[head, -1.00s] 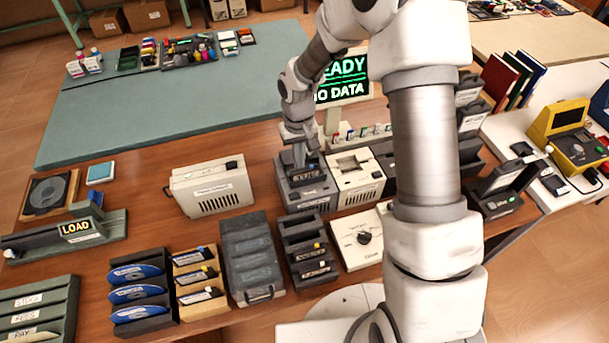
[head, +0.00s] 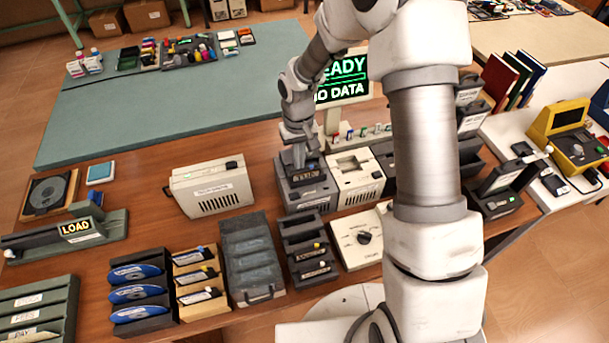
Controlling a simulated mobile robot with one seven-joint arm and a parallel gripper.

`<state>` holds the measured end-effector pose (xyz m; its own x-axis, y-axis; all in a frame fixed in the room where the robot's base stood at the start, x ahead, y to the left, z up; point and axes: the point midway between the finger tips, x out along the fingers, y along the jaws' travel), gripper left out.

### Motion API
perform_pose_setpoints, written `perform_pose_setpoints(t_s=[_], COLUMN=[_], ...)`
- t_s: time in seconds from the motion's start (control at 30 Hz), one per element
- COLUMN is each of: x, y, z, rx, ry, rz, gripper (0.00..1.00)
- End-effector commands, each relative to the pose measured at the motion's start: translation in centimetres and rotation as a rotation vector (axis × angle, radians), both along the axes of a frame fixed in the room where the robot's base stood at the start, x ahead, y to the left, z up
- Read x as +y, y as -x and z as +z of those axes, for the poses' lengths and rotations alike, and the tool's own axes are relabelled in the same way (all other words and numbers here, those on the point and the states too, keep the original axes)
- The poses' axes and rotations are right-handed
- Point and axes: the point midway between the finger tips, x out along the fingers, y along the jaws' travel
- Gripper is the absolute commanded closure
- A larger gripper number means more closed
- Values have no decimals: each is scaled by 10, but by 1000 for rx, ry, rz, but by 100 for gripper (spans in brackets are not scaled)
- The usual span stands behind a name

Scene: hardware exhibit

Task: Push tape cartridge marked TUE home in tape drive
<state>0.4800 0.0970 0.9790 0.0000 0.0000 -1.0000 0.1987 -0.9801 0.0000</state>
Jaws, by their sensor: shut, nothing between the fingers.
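A dark grey drive box (head: 309,198), which I take to be the tape drive, stands on the brown bench below my arm. My gripper (head: 303,168) points down at the top rear of this box, shut and empty. A dark piece with a faint label (head: 305,175) shows at the box's top, just by the fingertips. It may be the TUE cartridge, but its marking is too small to read. I cannot tell whether the fingers touch it or how deep it sits. A dark rack (head: 306,250) in front holds cartridges with pale labels; its top slot looks empty.
A cream drive (head: 357,178) stands close on the right, and a cream box (head: 211,187) on the left. A READY / NO DATA screen (head: 342,80) stands behind. A cream dial box (head: 361,239) sits at front right.

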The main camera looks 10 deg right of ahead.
Motion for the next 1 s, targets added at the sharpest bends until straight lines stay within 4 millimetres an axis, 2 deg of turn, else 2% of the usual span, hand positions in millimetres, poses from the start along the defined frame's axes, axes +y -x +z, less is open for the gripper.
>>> perform_pose_setpoints(t_s=[0.53, 1.0], x=[0, 0], y=[0, 0], z=[-11, -11], rx=[0, 0], ry=[0, 0], rz=[0, 0], gripper=[100, 100])
